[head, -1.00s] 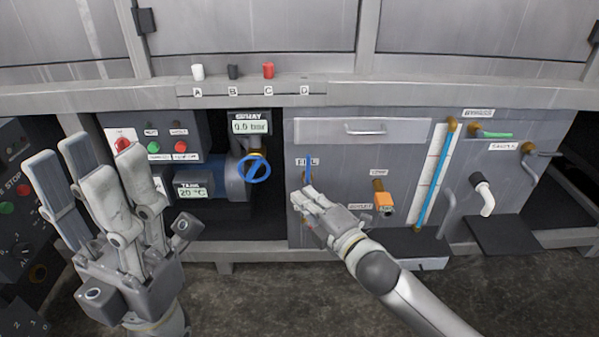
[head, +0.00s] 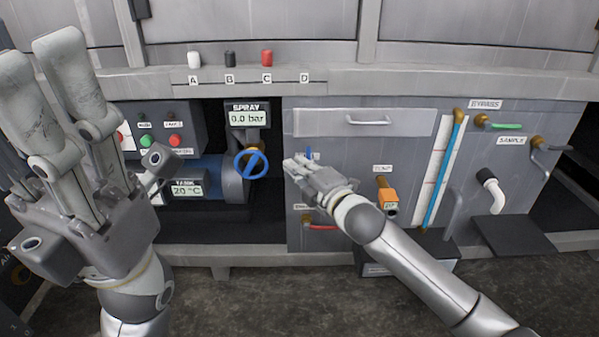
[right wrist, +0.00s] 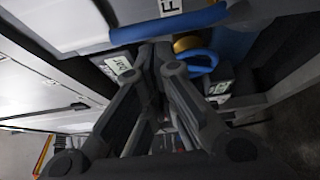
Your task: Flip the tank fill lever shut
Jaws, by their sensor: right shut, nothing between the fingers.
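The tank fill lever (head: 309,153) is blue; in the head view its top stands upright on the grey panel and its lower part is hidden behind my right gripper. In the right wrist view, the blue lever (right wrist: 170,23) crosses the top beside a partly visible label. My right gripper (head: 290,165) is shut and empty, its fingertips just left of the lever; I cannot tell if they touch it. It also shows in the right wrist view (right wrist: 160,52). My left gripper (head: 45,80) is open and empty at the left, fingers up.
A blue handwheel (head: 251,163) sits left of the panel. A red lever (head: 321,227) is below my right gripper, and an orange handle (head: 388,196) is to its right. A drawer (head: 365,122) is above. Caps A (head: 194,59) to C stand on the ledge.

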